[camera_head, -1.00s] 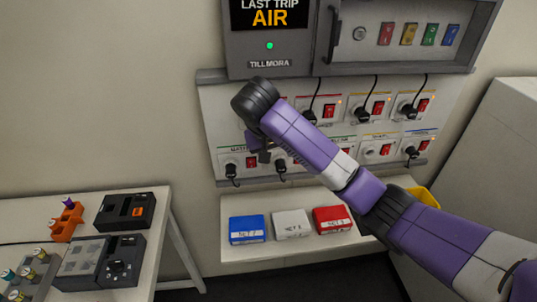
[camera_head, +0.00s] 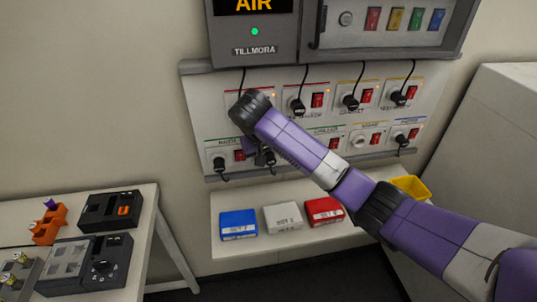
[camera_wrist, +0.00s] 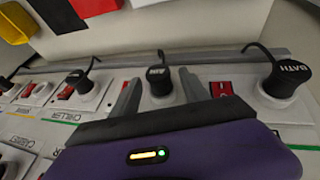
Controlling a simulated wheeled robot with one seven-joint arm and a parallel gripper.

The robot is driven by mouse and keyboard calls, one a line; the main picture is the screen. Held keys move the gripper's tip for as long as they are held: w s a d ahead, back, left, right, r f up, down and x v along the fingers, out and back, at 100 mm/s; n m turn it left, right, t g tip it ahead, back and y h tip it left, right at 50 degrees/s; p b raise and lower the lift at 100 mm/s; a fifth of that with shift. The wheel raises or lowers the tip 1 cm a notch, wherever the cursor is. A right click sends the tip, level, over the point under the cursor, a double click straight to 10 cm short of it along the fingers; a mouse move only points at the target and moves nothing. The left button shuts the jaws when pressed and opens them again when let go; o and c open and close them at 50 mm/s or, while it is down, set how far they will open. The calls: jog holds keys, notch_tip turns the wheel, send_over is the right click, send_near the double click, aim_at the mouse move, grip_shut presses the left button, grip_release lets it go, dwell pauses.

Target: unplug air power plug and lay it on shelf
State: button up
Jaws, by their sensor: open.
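The black air plug (camera_wrist: 160,80), with AIR lettered on its end, sits in its socket in the lower row of the outlet panel. My gripper (camera_wrist: 160,92) is open, with one finger on each side of the plug in the wrist view; contact is not clear. In the head view my gripper (camera_head: 260,157) is at the panel's lower row, and my arm hides much of the plug. The white shelf (camera_head: 300,250) is just below the panel and also shows in the wrist view (camera_wrist: 200,22).
The bath plug (camera_wrist: 285,78) and chiller plug (camera_wrist: 78,80) flank the air plug, with cords nearby. Blue (camera_head: 238,224), white (camera_head: 283,218) and red (camera_head: 324,211) boxes and a yellow bin (camera_head: 411,187) occupy the shelf. Small gaps separate the boxes.

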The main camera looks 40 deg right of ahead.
grip_shut()
jog(key=shift+s+a+p, duration=0.3)
jog(key=shift+s+p, duration=0.15)
jog(key=shift+p, duration=0.1)
jog(key=shift+s+a+p, duration=0.5)
jog(key=shift+s+p, duration=0.2)
jog(key=shift+s, duration=0.05)
dwell(0.5)
jog(key=shift+s+a+p, duration=0.4)
jog(key=shift+s+p, duration=0.05)
jog(key=shift+s, duration=0.15)
jog(key=shift+s+a+p, duration=0.35)
jog(key=shift+s+p, duration=0.1)
jog(key=shift+s, duration=0.1)
